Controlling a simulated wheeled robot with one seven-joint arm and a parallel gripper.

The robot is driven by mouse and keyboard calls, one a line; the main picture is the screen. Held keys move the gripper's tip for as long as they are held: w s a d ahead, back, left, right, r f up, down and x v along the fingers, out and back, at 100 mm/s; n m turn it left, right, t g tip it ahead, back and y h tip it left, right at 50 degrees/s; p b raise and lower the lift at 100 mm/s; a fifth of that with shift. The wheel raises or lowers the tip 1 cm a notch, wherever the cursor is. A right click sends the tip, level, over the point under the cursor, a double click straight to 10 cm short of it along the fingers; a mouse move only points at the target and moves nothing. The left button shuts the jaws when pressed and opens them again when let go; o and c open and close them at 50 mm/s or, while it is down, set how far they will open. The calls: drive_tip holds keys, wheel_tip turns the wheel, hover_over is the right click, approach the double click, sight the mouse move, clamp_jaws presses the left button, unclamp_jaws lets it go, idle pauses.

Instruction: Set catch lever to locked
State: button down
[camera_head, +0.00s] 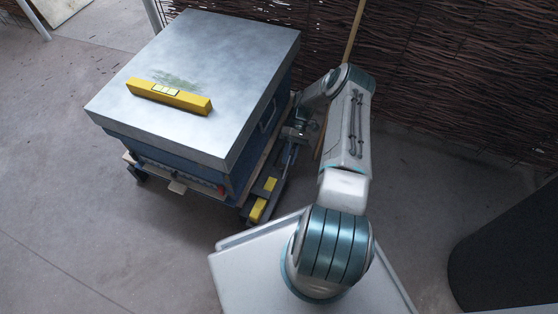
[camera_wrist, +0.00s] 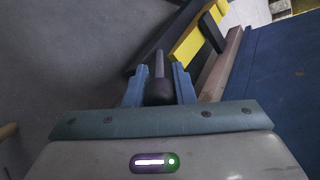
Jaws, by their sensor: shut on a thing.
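In the wrist view, a dark rod with a thick rounded dark grip, which looks like the catch lever (camera_wrist: 159,88), stands between the two blue fingers of my gripper (camera_wrist: 159,84). The fingers are shut on the grip, one on each side. The blue hive box (camera_wrist: 289,85) is on the right of that view, apart from the fingers. In the head view, the hive (camera_head: 165,150) stands on a low wheeled base, and my gripper (camera_head: 290,133) is low at its right side. The lever is too small there to make out its setting.
A yellow spirit level (camera_head: 168,97) lies on the hive's metal lid (camera_head: 215,60). A yellow and black part (camera_head: 260,205) sits low at the hive's near right corner. A woven fence (camera_head: 450,80) stands behind, and a dark round container (camera_head: 510,250) at right. Floor at left is clear.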

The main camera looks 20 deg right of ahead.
drive_tip(key=shift+w+d+f+g+y+b, duration=0.3)
drive_tip(key=shift+d+f+g+y+b, duration=0.2)
drive_tip(key=shift+f+g+y, duration=0.4)
drive_tip(key=shift+g, duration=0.3)
drive_tip(key=c, duration=1.2)
unclamp_jaws()
drive_tip(key=shift+a, duration=0.1)
drive_tip(key=shift+r, duration=0.15)
